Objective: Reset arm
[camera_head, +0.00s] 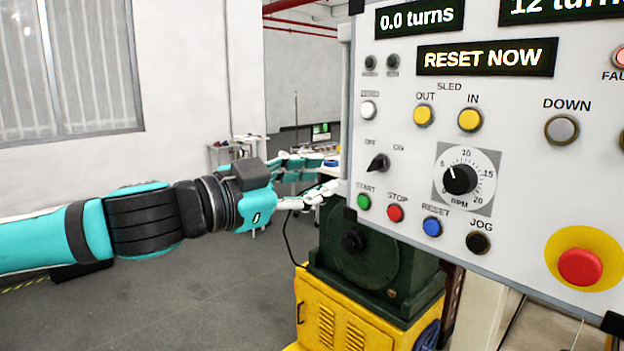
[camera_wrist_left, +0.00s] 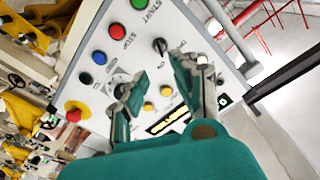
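The white control panel (camera_head: 400,165) fills the right of the head view and has a blue RESET button (camera_head: 432,227), with a green START button (camera_head: 364,201) and red STOP button (camera_head: 395,213) to its left. Its display (camera_head: 487,57) reads RESET NOW. My left gripper (camera_head: 322,178) is by the panel's left edge, left of the START button, and seems apart from the buttons. In the left wrist view its two fingers (camera_wrist_left: 160,80) are spread and empty, with the panel beyond them. The blue button (camera_wrist_left: 85,78) also shows there. My right gripper is not in view.
A black JOG button (camera_head: 478,243) is right of RESET. A large red emergency button (camera_head: 580,267) on yellow sits at lower right. An RPM dial (camera_head: 460,179) is above. A yellow and green machine (camera_head: 345,310) stands below the panel.

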